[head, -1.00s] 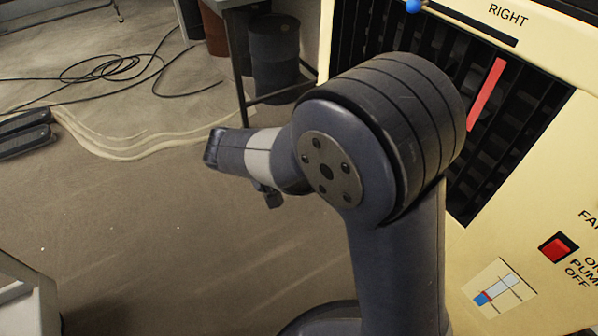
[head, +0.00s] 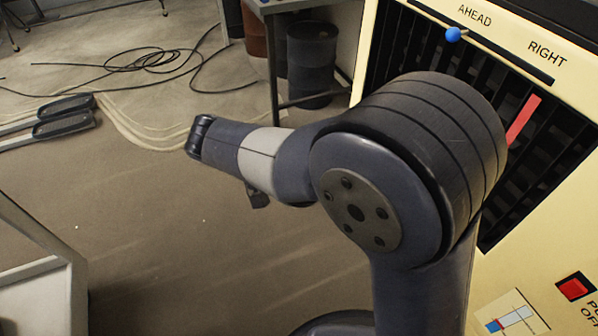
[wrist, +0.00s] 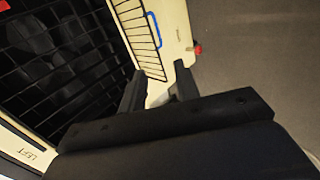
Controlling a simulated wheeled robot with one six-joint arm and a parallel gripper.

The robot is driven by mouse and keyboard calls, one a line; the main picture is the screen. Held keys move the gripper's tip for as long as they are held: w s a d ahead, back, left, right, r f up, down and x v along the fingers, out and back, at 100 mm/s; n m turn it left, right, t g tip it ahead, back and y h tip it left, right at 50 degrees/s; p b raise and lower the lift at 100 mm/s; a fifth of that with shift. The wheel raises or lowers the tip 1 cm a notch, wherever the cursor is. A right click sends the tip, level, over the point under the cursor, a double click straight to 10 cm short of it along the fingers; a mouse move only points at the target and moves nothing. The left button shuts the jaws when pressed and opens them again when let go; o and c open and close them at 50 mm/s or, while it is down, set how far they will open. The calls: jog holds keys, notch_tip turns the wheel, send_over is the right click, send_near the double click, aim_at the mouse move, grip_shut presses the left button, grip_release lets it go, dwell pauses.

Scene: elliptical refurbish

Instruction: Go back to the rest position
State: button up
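My gripper (wrist: 158,88) shows in the wrist view with its two dark fingers apart. I see nothing held between them; a cream surface shows in the gap behind. My arm fills the middle of the head view, bent, with its upper part reaching left over the floor. The gripper itself cannot be made out in the head view.
A cream machine (head: 548,225) with a black grille, a blue knob (head: 453,35) and a red switch (head: 573,288) stands close on the right. A dark barrel (head: 312,65) and table leg are behind. Black cable (head: 150,60) lies on open floor. Elliptical pedals (head: 65,122) are at left.

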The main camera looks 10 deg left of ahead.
jog(key=b+x, duration=0.3)
jog(key=x, duration=0.8)
jog(key=shift+b, duration=0.35)
jog(key=shift+s+r, duration=0.1)
